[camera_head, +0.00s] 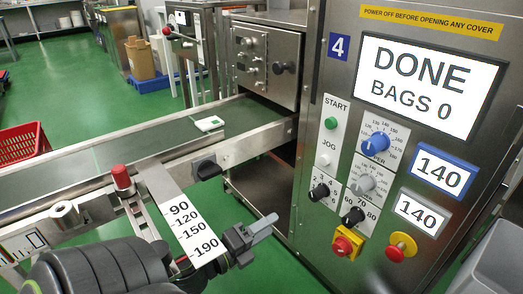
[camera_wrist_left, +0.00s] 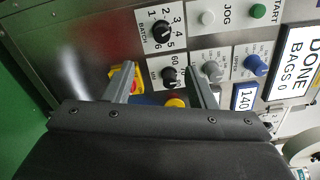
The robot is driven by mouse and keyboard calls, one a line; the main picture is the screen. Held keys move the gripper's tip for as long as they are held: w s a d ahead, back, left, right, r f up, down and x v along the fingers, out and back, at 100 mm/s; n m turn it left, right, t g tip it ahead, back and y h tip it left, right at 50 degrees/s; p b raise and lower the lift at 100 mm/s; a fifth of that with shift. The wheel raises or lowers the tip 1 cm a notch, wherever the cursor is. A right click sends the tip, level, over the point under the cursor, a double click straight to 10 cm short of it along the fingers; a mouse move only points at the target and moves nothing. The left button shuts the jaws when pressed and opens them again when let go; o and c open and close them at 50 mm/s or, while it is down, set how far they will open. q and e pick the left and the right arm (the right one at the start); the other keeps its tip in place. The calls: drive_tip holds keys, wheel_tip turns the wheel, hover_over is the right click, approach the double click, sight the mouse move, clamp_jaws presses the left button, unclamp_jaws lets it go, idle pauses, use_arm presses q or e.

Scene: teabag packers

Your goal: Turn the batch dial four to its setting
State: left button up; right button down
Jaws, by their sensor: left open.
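The batch dial (camera_head: 319,191) is a black knob on a white plate with numbers, low on the left of the machine's panel marked 4. In the left wrist view the batch dial (camera_wrist_left: 163,31) shows near the top, with numbers 1 to 6 around it; its exact setting is hard to read. My left gripper (camera_head: 262,227) is open and empty, left of the panel and below the dial. In the left wrist view its fingers (camera_wrist_left: 160,84) are spread, with a second black knob (camera_wrist_left: 169,74) seen between them. My right gripper is not in view.
A blue dial (camera_head: 376,143), a grey dial (camera_head: 374,177), a red-yellow switch (camera_head: 346,243) and a red stop button (camera_head: 401,247) crowd the panel. The screen (camera_head: 428,85) reads DONE, BAGS 0. A conveyor (camera_head: 150,146) carries a teabag packet (camera_head: 208,123).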

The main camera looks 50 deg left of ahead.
use_arm(q)
drive_tip(key=shift+s+r, duration=0.1)
drive_tip(key=shift+s, duration=0.3)
drive_tip(key=shift+d, duration=0.1)
idle(0.4)
